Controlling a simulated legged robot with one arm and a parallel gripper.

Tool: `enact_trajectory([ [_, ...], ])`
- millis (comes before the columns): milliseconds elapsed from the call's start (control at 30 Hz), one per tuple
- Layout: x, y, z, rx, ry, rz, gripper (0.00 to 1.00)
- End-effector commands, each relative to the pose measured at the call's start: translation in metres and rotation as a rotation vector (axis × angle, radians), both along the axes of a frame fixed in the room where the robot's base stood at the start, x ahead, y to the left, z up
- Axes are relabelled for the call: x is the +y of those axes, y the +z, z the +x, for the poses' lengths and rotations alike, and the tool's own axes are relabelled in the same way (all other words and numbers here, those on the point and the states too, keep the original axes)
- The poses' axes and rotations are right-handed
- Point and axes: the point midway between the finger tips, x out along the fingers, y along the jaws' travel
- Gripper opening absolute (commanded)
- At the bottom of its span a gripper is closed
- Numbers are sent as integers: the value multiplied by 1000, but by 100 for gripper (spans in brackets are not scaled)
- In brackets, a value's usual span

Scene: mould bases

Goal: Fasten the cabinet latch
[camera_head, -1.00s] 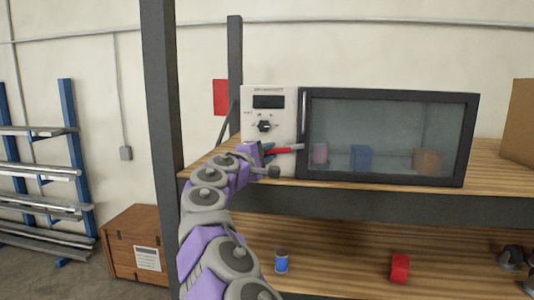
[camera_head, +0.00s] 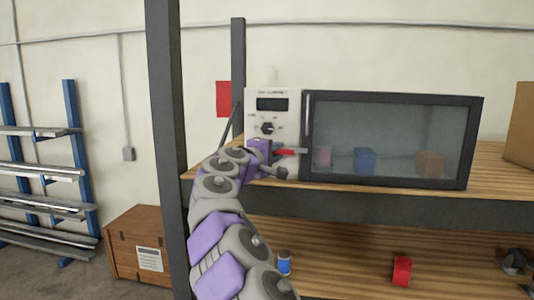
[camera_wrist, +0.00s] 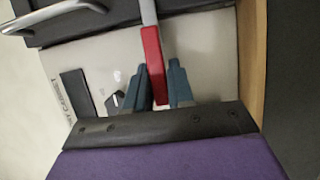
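The cabinet (camera_head: 470,140) stands on the upper wooden shelf, its dark-framed glass door lying flush with the front. The latch has a red handle (camera_head: 286,152) and a grey bar (camera_head: 302,151). The bar lies nearly level and reaches over the door's left frame edge. My gripper (camera_head: 275,153) is at the red handle, left of the door. The finger contact is partly hidden.
A white control panel (camera_head: 272,92) with a dark display and black knob (camera_head: 267,128) is beside the door. A vertical door handle (camera_head: 308,118) stands out. A shelf post (camera_head: 168,110) is left of my arm. A blue can (camera_head: 284,262) and red block (camera_head: 402,270) stand below.

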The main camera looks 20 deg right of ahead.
Motion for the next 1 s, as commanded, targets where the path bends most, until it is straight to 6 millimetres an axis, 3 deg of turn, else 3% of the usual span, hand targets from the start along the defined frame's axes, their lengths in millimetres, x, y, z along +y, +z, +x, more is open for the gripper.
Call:
enact_trajectory([
  [200, 5, 0, -1, 0, -3, -1, 43],
  [567, 26, 2, -3, 0, 2, -14, 43],
  [767, 39, 1, -17, -1, -1, -10, 43],
  [1000, 73, 0, -43, 0, 1, -6, 43],
])
